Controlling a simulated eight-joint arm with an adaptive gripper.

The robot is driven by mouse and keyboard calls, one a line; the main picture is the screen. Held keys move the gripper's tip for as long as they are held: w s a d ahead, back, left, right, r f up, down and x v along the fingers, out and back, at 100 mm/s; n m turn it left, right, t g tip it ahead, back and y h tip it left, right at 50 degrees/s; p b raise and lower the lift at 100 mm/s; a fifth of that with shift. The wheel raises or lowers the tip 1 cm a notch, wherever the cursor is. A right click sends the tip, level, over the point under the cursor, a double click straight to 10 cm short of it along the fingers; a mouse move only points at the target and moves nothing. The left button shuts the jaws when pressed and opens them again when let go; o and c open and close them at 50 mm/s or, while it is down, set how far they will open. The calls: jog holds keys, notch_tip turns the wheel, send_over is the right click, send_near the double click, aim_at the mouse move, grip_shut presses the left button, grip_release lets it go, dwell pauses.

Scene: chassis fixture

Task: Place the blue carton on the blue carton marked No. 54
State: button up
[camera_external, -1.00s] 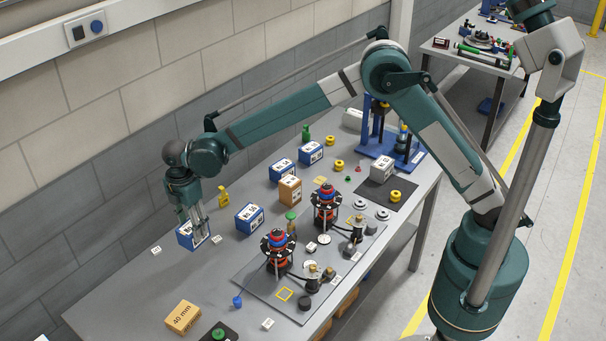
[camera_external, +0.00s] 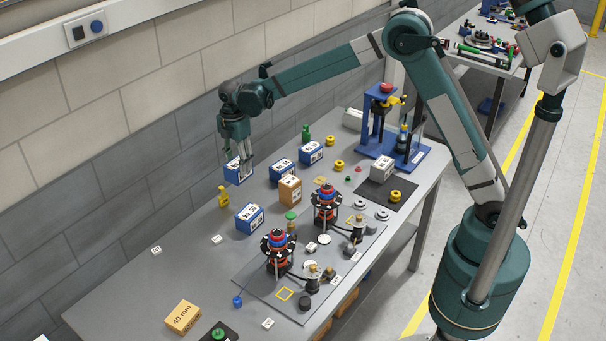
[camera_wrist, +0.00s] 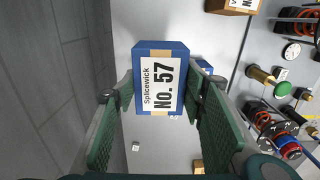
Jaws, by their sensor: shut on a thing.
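My gripper (camera_external: 244,162) is shut on a blue carton (camera_external: 238,173), held in the air above the wall side of the table. In the wrist view this carton (camera_wrist: 143,82) sits between the two green fingers, and its white label reads Splicewick No. 57. Other blue cartons stand on the table: one nearer the front (camera_external: 249,217), one (camera_external: 283,170) just right of the held one, and one farther back (camera_external: 310,152). Their label numbers are too small for me to read, so I cannot tell which is No. 54.
An orange-brown carton (camera_external: 290,189) stands between the blue ones. A yellow bottle (camera_external: 223,196) is below the held carton, and a green bottle (camera_external: 305,133) is farther back. Spool fixtures on a grey plate (camera_external: 254,283) fill the front side. The table's left part is mostly clear.

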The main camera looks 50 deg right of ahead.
notch_tip(320, 180, up, 3)
jog(key=p, duration=0.1)
send_over(282, 165)
jog(key=shift+f, duration=0.15)
jog(key=shift+f, duration=0.1)
notch_tip(282, 165, down, 6)
dwell(0.4)
jog(key=shift+f+p, duration=0.4)
jog(key=shift+f, duration=1.5)
jog(key=shift+f, duration=0.2)
jog(key=o, duration=1)
